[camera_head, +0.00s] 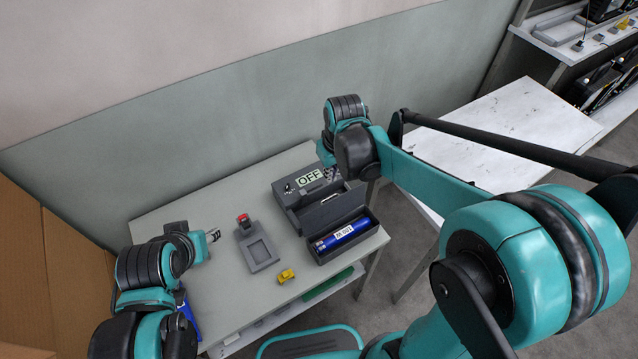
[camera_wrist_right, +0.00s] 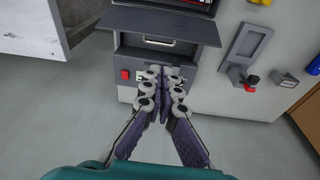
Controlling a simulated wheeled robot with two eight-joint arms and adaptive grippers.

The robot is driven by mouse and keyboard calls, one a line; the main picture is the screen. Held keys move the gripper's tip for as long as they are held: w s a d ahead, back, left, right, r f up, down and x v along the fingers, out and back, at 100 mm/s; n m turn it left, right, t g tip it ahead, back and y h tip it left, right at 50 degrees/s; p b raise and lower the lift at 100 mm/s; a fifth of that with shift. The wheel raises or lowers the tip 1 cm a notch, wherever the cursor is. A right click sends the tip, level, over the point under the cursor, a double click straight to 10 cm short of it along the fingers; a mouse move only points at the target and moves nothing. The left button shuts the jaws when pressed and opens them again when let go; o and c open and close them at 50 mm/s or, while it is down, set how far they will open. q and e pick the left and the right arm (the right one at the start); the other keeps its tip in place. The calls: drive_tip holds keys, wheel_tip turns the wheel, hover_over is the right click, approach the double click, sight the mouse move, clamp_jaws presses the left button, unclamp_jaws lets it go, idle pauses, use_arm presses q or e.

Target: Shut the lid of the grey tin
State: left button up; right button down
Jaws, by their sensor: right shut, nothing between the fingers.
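The grey tin (camera_head: 345,240) is a dark open box at the right front of the table, with a blue labelled cylinder (camera_head: 342,235) lying in it. Its lid (camera_head: 330,211) stands open on the back side; in the right wrist view the lid (camera_wrist_right: 165,27) shows as a flat dark panel tilted away from the opening. My right gripper (camera_head: 331,173) is behind the lid, above the box with the OFF display. In the wrist view its fingers (camera_wrist_right: 162,80) are together and empty, apart from the lid. My left gripper (camera_head: 214,236) is over the table's left side; its fingers are too small to judge.
A dark box with an OFF display (camera_head: 309,178) and a red switch (camera_wrist_right: 125,75) stands behind the tin. A grey fixture (camera_head: 258,250) with a red knob and a small yellow part (camera_head: 286,275) lie left of it. A white table (camera_head: 520,125) stands right.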

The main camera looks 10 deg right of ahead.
sight(332, 207)
drive_tip(key=shift+n+g, duration=0.4)
drive_tip(key=shift+g, duration=0.2)
drive_tip(key=f, duration=0.3)
drive_tip(key=a+f+b, duration=0.1)
drive_tip(key=f, duration=0.3)
drive_tip(key=w+f, duration=0.1)
drive_tip(key=f, duration=0.3)
drive_tip(key=shift+a, duration=0.15)
use_arm(q)
drive_tip(key=shift+w+a+f, duration=0.2)
drive_tip(key=shift+w+a, duration=0.05)
drive_tip(key=shift+a, duration=0.25)
use_arm(e)
drive_tip(key=shift+s, duration=0.1)
use_arm(q)
drive_tip(key=shift+f, duration=0.1)
use_arm(e)
drive_tip(key=shift+s+r, duration=0.1)
drive_tip(key=shift+s, duration=0.1)
